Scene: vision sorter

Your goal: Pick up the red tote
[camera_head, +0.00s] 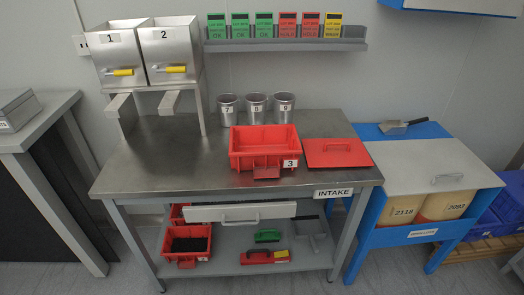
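A red tote (242,163) labelled 3 stands upright on the steel intake table (165,170), right of its middle. It is open on top and its visible inside looks empty. A red panel with a handle, like a lid (345,160), lies flat on the table just right of it. Another red tote (180,265) stands on the lower shelf with dark grains in it; its label is too small to read surely. A further red tote (177,212) is behind it, mostly hidden. Neither of my grippers is in view.
Two steel bins (112,65) marked 1 and 2 stand at the back left. Metal cups (256,110) marked 7, 8 and 9 stand behind the tote. A card rack (285,45) hangs above. A blue-framed bench (430,160) adjoins at right. The table's left front is clear.

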